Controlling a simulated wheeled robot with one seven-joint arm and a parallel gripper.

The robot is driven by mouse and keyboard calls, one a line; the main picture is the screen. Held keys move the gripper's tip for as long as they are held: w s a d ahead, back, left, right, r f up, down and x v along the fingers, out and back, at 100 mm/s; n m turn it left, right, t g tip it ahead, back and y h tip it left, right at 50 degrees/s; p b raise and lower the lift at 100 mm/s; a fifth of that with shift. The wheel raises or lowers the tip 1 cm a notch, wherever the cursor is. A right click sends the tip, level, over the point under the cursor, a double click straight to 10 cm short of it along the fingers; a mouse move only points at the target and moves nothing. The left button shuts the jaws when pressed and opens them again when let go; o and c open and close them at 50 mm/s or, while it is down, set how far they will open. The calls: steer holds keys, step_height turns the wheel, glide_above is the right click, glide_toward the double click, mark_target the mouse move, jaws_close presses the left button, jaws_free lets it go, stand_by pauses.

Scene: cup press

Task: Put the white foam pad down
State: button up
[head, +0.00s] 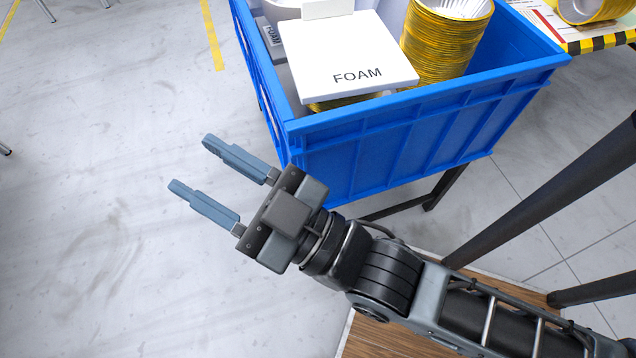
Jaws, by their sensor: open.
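The white foam pad (333,55) is a flat white slab marked FOAM with a raised white tab at its far edge. It lies in the upper part of the blue crate (385,150), near the front wall, with a gold edge showing under its front. My gripper (190,163) is open and empty. It is to the lower left of the pad, outside the crate and apart from it. Its two blue-grey fingers point to the upper left over the floor.
A stack of gold foil cups (440,40) stands in the crate right of the pad. A table with a black-yellow edge (600,42) holds more gold cups at top right. Dark bars cross the lower right.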

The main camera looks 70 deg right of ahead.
steer(key=s+d+f+g+y, duration=0.1)
steer(key=s+d+f+g, duration=0.1)
steer(key=s, duration=0.6)
steer(key=s+d+f+g+y, duration=0.1)
steer(key=s+d+f+g, duration=0.2)
steer(key=s, duration=0.6)
step_height(320, 180, down, 3)
steer(key=shift+d+f+m+g, duration=0.2)
steer(key=shift+m+g, duration=0.1)
steer(key=shift+g, duration=0.9)
